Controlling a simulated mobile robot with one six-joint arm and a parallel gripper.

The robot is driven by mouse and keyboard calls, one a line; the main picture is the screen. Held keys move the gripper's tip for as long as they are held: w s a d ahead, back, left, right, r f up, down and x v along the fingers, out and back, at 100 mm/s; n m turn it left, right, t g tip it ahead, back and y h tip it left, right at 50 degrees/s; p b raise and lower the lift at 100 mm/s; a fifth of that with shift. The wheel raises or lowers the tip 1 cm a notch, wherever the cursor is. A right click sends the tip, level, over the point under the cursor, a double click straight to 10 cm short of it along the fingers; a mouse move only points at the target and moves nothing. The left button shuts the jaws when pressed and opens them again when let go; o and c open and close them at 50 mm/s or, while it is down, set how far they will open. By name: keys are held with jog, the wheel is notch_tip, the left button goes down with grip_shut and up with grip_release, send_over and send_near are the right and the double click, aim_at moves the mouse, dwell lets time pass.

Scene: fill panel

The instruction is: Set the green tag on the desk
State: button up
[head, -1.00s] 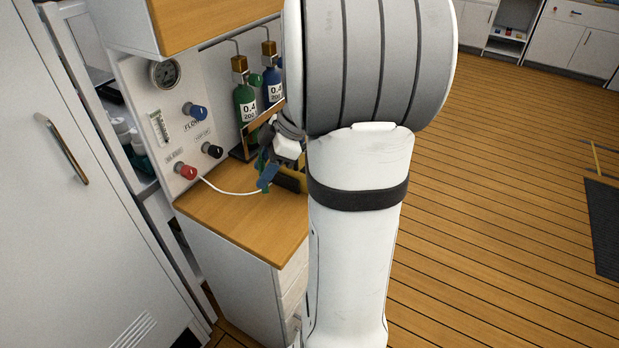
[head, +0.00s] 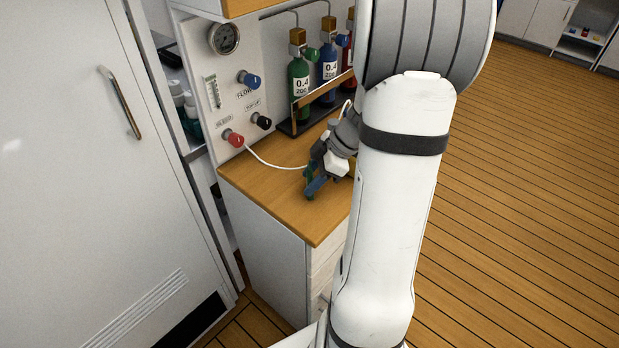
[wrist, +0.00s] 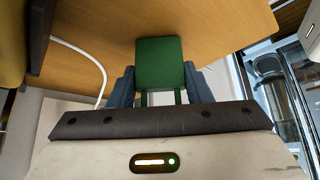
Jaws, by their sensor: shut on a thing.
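The green tag (wrist: 160,62) is a flat green plate held between the blue fingers of my gripper (wrist: 158,85) in the wrist view. In the head view my gripper (head: 316,180) is low over the front part of the wooden desk (head: 262,193), with a bit of green showing at its fingers. The desk top (wrist: 215,30) lies beyond the tag in the wrist view. I cannot tell whether the tag touches the desk.
A panel with a gauge (head: 224,38), a blue knob (head: 249,80) and a red knob (head: 233,139) stands at the desk's left. A white hose (head: 272,164) runs over the desk. Green (head: 299,88) and blue (head: 328,66) bottles stand in a rack behind.

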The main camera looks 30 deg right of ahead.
jog(key=shift+f, duration=0.1)
jog(key=o, duration=1)
jog(key=shift+r, duration=0.2)
jog(key=v, duration=1.2)
jog(key=s+a+m+h, duration=0.2)
jog(key=s+a+m, duration=0.1)
jog(key=a, duration=0.3)
jog(key=s+a+m+h, duration=0.2)
jog(key=s+a+m, duration=0.1)
jog(key=a+m, duration=0.2)
jog(key=s+a+m+h, duration=0.2)
jog(key=a+m, duration=0.3)
jog(key=a, duration=0.3)
jog(key=shift+s+a+f+g+p, duration=0.1)
jog(key=shift+s+g+p, duration=0.05)
jog(key=shift+s, duration=0.2)
jog(key=shift+s+a+f+g+p, duration=0.1)
jog(key=shift+s+f+g+p, duration=0.05)
jog(key=shift+s, duration=0.15)
